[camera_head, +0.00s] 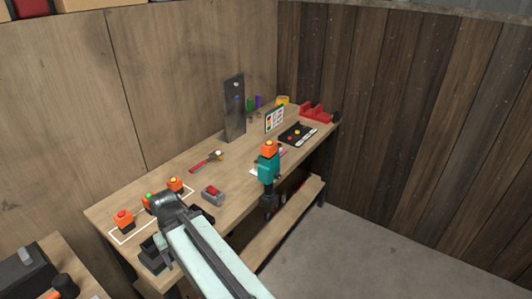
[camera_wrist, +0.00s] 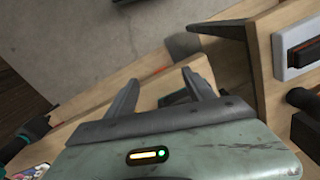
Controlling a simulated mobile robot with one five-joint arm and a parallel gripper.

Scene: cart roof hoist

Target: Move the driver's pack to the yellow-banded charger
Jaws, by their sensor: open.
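The teal driver (camera_head: 268,170) stands upright at the front edge of the bench in the head view. Its orange pack (camera_head: 268,150) sits on top of it. My gripper (camera_head: 204,213) is left of the driver near the bench's front edge, apart from it. In the wrist view my gripper (camera_wrist: 160,85) has its two fingers spread with no object held between them. A teal and dark piece (camera_wrist: 22,138) at the left edge there may be the driver. I cannot make out a yellow band on any charger.
Several orange-topped blocks, including a red-lit one (camera_head: 123,219), stand by a white outline on the bench (camera_head: 235,188). Open floor (camera_head: 350,255) lies right.

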